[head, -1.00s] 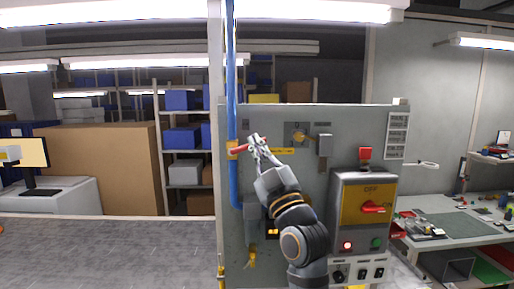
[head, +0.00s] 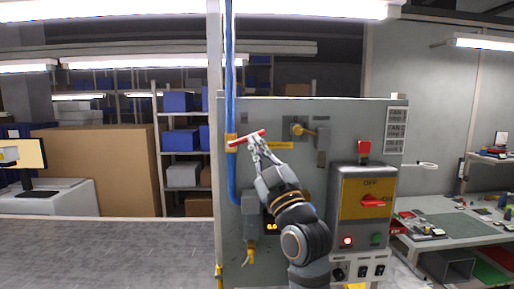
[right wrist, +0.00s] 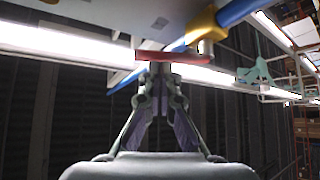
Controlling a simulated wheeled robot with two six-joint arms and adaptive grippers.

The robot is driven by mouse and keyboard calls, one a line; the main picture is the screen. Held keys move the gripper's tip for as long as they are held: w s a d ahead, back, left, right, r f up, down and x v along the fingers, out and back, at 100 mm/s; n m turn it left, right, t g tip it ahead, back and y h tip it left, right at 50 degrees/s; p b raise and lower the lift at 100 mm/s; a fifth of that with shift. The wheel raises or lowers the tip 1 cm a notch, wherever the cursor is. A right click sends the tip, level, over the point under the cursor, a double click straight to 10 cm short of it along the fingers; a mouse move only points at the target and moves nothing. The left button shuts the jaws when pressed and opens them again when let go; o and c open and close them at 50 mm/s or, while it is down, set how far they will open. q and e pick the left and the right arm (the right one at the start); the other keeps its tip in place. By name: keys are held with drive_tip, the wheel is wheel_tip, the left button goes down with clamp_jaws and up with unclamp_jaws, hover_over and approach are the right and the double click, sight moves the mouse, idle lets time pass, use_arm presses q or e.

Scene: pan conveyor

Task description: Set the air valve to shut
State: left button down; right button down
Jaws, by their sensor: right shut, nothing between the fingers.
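The air valve has a red lever (head: 246,138) on an orange-yellow body (head: 231,141), set on the vertical blue pipe (head: 232,60) at the panel's left edge. The lever points right across the pipe, its free end slightly raised. My right gripper (head: 253,142) is shut and empty, its fingertips just below the lever's outer half. In the right wrist view the red lever (right wrist: 185,56) lies across just beyond the fingertips (right wrist: 160,72); I cannot tell whether they touch. The yellow valve body (right wrist: 203,27) shows there too. My left gripper is out of view.
The grey panel (head: 365,120) carries a yellow knob (head: 298,129), a small lit display (head: 271,226) and a control box (head: 362,215) with a red switch, right of my arm. A workbench (head: 445,222) stands at right. The space left of the pipe is open.

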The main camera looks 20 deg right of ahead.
drive_tip(key=shift+f+b, duration=0.3)
drive_tip(key=shift+b, duration=0.1)
idle(1.4)
